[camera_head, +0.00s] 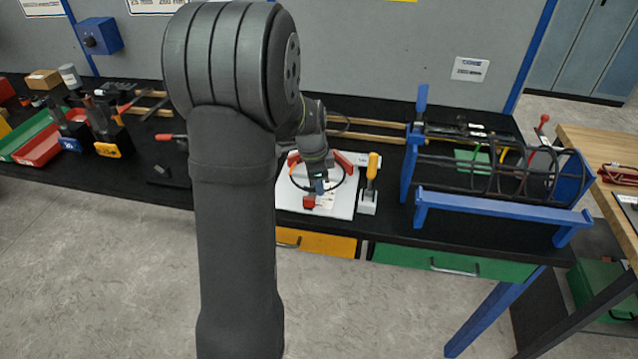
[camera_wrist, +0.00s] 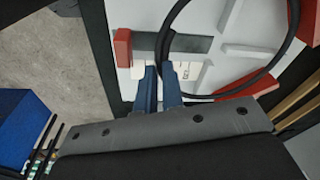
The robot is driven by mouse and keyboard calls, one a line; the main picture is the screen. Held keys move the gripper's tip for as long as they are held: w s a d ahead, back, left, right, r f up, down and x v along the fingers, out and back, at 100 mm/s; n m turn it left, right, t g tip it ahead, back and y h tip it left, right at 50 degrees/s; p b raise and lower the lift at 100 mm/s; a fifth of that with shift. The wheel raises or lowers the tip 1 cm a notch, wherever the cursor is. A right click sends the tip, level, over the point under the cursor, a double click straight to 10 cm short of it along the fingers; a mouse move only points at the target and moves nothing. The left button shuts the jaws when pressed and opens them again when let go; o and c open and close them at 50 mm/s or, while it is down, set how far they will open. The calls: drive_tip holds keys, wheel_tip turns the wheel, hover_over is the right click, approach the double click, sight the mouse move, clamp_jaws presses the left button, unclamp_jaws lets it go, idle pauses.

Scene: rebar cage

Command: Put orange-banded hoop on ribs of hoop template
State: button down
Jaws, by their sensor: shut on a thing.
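The hoop is a thin dark ring (camera_head: 342,181) above the white hoop template (camera_head: 343,208) in the middle of the bench. My gripper (camera_head: 319,186) is shut on the near side of the hoop. The wrist view shows the two blue fingers (camera_wrist: 160,72) closed on the ring (camera_wrist: 277,63). The template's red ribs show at the back right (camera_head: 344,161) and at the front (camera_head: 310,202). In the wrist view a red rib (camera_wrist: 250,86) lies close to the ring. I cannot tell whether the hoop touches the ribs.
A yellow-handled clamp (camera_head: 371,172) stands at the template's right edge. A blue frame with a dark rebar cage (camera_head: 480,176) is farther right. Red and green trays (camera_head: 45,143) and tools lie at the left. My arm hides part of the bench.

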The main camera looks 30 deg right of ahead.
drive_tip(key=c, duration=1.6)
unclamp_jaws()
drive_tip(key=shift+o, duration=0.2)
drive_tip(key=shift+r, duration=0.1)
wheel_tip(320, 180, up, 12)
drive_tip(key=a, duration=0.1)
drive_tip(key=shift+w+a, duration=0.2)
drive_tip(key=shift+a, duration=0.05)
